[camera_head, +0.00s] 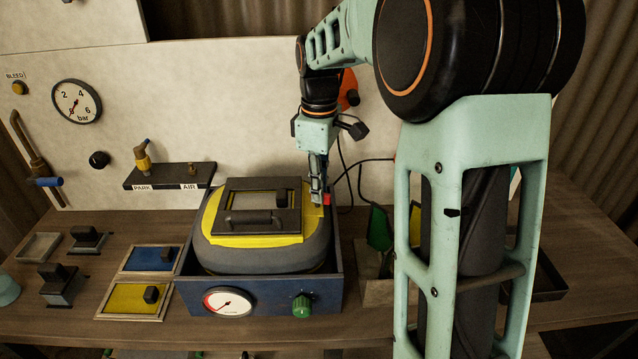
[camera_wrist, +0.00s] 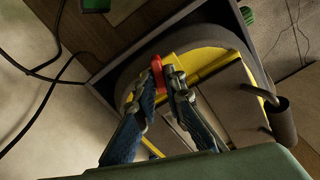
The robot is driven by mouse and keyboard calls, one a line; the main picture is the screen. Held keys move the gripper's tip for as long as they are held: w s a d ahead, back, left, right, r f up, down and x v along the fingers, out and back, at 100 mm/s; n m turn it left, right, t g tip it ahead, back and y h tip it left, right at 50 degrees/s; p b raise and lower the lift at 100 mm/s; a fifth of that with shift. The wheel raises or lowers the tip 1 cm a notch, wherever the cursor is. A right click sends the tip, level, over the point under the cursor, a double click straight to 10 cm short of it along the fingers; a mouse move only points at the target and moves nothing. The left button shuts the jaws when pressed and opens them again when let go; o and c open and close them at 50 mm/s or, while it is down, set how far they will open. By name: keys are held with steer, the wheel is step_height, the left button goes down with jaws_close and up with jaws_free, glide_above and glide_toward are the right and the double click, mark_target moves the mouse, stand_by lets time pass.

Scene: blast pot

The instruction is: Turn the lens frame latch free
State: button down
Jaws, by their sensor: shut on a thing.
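A grey helmet (camera_head: 255,262) with a yellow front sits in a blue box (camera_head: 260,295) on the bench. A dark lens frame (camera_head: 235,196) with a handle lies over its window. The small red latch (camera_head: 327,199) is at the frame's right side; it also shows in the wrist view (camera_wrist: 157,74). My gripper (camera_head: 319,200) reaches down from above at that right edge. In the wrist view, my gripper's fingertips (camera_wrist: 165,76) are close together at the latch, shut on it. The fingers partly hide the latch, so its exact turn angle is hard to tell.
The box has a dial (camera_head: 228,302) and a green knob (camera_head: 302,305) on its front. Blue (camera_head: 152,258) and yellow (camera_head: 131,299) framed plates lie to its left. A black shelf (camera_head: 168,177) is on the wall behind. A cable hangs behind my gripper.

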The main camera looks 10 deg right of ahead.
steer(key=shift+w+n+p, duration=0.1)
steer(key=shift+n+p, duration=0.5)
steer(key=shift+n, duration=1.3)
steer(key=c, duration=2)
jaws_free()
step_height(320, 180, up, 12)
steer(key=shift+r, duration=0.1)
